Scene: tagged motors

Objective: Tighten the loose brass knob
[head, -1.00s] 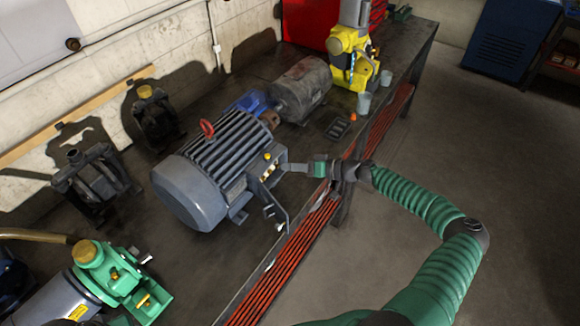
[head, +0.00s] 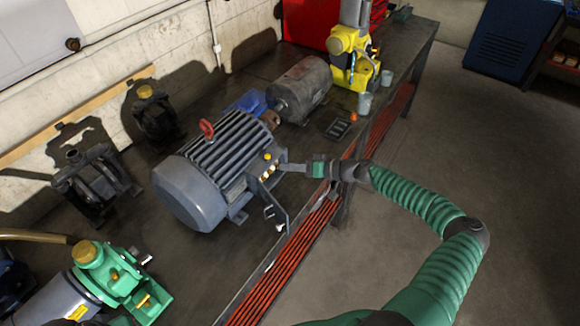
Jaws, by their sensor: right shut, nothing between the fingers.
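A grey finned motor (head: 185,193) with a red lifting ring lies on the bench. On its right side is an open terminal area with several small brass parts (head: 267,174). A brass-orange knob (head: 268,156) sits at the top of that area. I cannot tell which brass piece is loose. My right gripper (head: 283,167) reaches in from the right with its fingers shut and empty. Its tips are close beside the brass parts; whether they touch is too small to tell. My left gripper is not in view.
A bent grey bracket (head: 276,210) stands below the terminal area at the bench edge. A green pump (head: 120,283) is at the lower left. A rusty grey motor (head: 301,89) and a yellow machine (head: 352,62) stand behind. Open floor (head: 470,150) lies right of the bench.

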